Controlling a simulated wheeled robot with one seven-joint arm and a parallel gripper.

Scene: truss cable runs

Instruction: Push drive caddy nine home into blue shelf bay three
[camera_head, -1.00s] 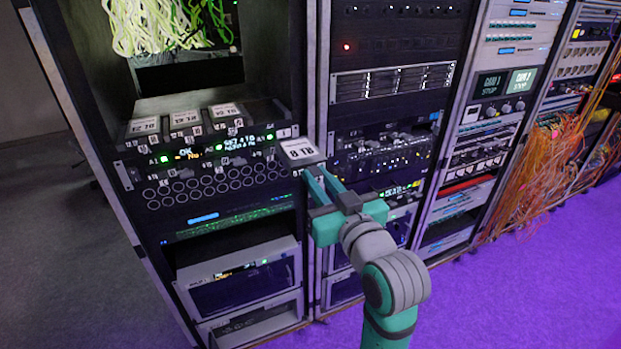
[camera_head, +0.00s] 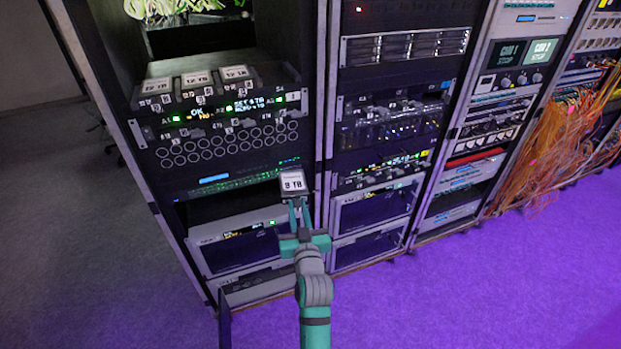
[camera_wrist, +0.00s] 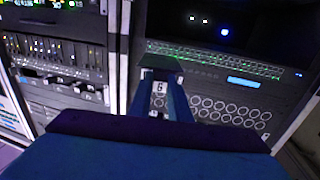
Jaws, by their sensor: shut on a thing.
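The caddy (camera_head: 292,181) has a white label on top that looks like "9 TB". My gripper (camera_head: 297,208) is shut on its near end and holds it out in front of the left rack, apart from it. In the wrist view the caddy (camera_wrist: 161,76) is between the fingers, and its end label reads as an upside-down 9. A drive shelf (camera_head: 222,117) in the left rack has several labelled drives (camera_head: 196,78) on top and small green and blue displays. I cannot tell which opening is bay three or whether this shelf is the blue one.
A panel of round ports (camera_head: 228,142) and a blue light bar (camera_head: 214,179) sit below the shelf. Grey units (camera_head: 240,240) fill the lower rack. The middle rack (camera_head: 402,118) stands close right. Orange cables (camera_head: 545,140) hang farther right. The purple floor is open.

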